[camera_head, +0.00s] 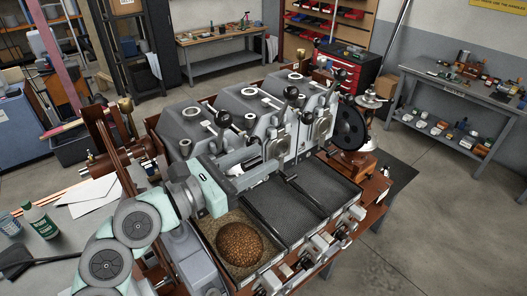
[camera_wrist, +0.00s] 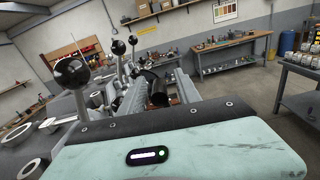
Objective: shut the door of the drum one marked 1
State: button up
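The roaster has three grey drum housings in a row. The leftmost housing (camera_head: 183,127) stands behind my gripper (camera_head: 243,163); no number 1 is legible, so I cannot confirm which drum is one. The front of this housing and its door are mostly hidden by my mint-green gripper body, so I cannot tell how that door stands. The gripper's grey end lies close in front of the leftmost drum, above the trays; its fingertips are not clear. In the wrist view the gripper body fills the bottom, and a black ball knob (camera_wrist: 71,73) on a lever rises just beyond it.
A tray holds a mound of brown beans (camera_head: 240,243) at the front left. Dark mesh trays (camera_head: 283,210) to its right look empty. Black-knobbed levers (camera_head: 291,93) stand up along the housings. A black wheel (camera_head: 349,128) is at the right end. A bottle (camera_head: 40,222) stands at left.

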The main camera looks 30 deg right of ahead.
jog(key=shift+w+d, duration=0.25)
jog(key=shift+d, duration=0.7)
grip_shut()
dwell(0.8)
